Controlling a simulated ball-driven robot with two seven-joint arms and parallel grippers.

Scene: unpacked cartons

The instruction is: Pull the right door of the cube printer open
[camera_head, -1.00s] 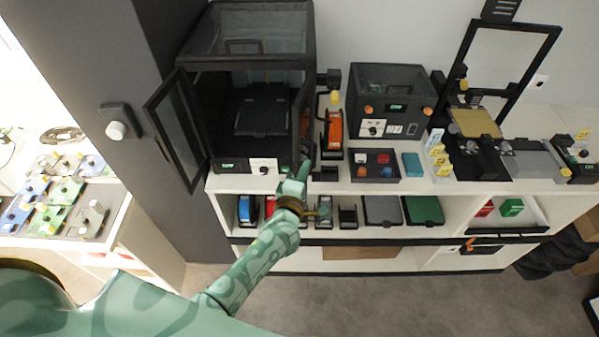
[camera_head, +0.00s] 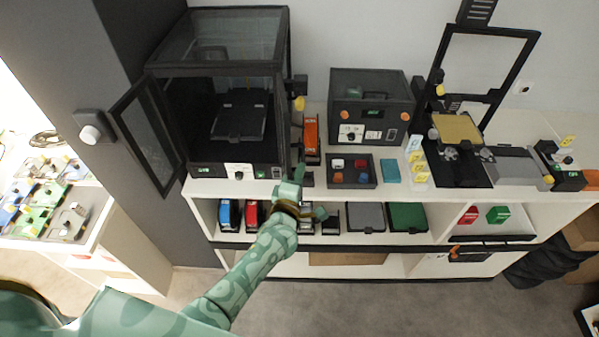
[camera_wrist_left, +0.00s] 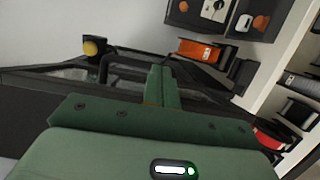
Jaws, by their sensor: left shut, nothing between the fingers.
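The cube printer (camera_head: 230,97) is a black-framed box with clear panels at the left of the white bench, its dark inside and bed showing through the front. Its left door (camera_head: 148,130) stands swung open to the left. The right door (camera_head: 287,125) shows as a thin dark frame, nearly edge-on, at the printer's right side; its exact angle is hard to tell. My left gripper (camera_head: 300,173) is shut and empty in front of that side. My right gripper is not in view.
An orange spool unit (camera_head: 311,137) stands right of the printer, then a black control box (camera_head: 369,106) and a tray of coloured pieces (camera_head: 338,181). The floor in front is clear.

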